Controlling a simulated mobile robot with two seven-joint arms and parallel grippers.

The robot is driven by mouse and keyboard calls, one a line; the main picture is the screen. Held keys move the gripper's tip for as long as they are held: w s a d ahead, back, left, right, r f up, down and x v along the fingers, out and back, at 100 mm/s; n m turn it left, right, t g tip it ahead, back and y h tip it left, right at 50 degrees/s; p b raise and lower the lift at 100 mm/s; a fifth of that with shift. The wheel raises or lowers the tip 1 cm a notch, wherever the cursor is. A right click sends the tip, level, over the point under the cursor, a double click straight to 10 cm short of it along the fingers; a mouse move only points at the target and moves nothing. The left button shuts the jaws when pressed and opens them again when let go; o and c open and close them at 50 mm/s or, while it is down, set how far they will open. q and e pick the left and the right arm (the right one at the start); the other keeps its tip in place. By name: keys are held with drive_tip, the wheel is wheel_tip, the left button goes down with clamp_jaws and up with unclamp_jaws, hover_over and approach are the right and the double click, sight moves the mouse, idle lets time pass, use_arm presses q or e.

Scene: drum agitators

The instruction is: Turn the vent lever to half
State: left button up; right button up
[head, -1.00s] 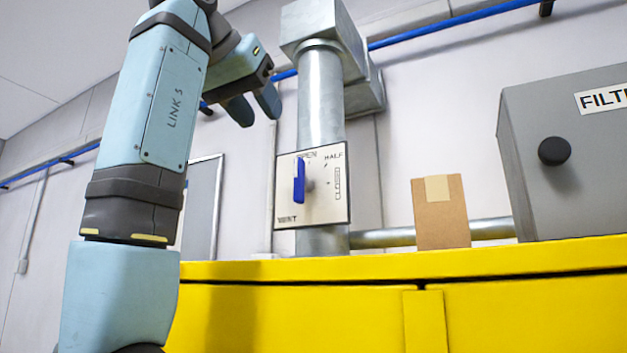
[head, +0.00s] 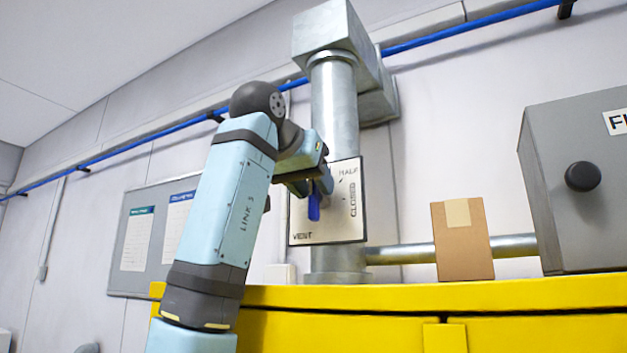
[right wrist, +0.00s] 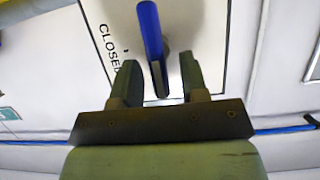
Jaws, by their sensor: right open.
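The vent lever (head: 313,208) is a blue bar on a white vent panel (head: 340,226) fixed to the grey duct. Its lower part shows in the head view and hangs about upright; its upper part is hidden by my right gripper (head: 314,186). The words HALF and CLOSED show at the panel's right; the OPEN mark is covered. In the right wrist view the lever (right wrist: 151,38) reaches between the two spread fingers of my right gripper (right wrist: 160,78), with a gap on each side. My left gripper is not in view.
A yellow cabinet (head: 400,296) runs below the panel. On it stand a cardboard box (head: 462,240) and a grey filter box (head: 590,215) with a black knob. A horizontal pipe (head: 405,254) runs behind. A notice board (head: 145,235) hangs at the left.

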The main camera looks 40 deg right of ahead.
drive_tip(key=shift+w+d+f, duration=0.1)
drive_tip(key=shift+d+f, duration=0.05)
drive_tip(key=shift+d, duration=0.15)
drive_tip(key=shift+a, duration=0.1)
drive_tip(key=c, duration=0.7)
clamp_jaws()
drive_tip(key=shift+s+m+t, duration=0.2)
drive_tip(key=shift+m+t, duration=0.2)
drive_tip(key=shift+m, duration=0.1)
drive_tip(key=m+t, duration=0.1)
drive_tip(key=m, duration=0.1)
drive_tip(key=shift+s+f+m+t+y, duration=0.1)
drive_tip(key=shift+s+m+t+y, duration=0.2)
drive_tip(key=shift+m+t, duration=0.1)
drive_tip(key=shift+s+d+f+m+t+b, duration=0.1)
drive_tip(key=shift+s+d+m+t+b, duration=0.1)
drive_tip(key=shift+m+t+b, duration=0.65)
drive_tip(key=shift+m+p, duration=0.35)
drive_tip(key=shift+p, duration=0.05)
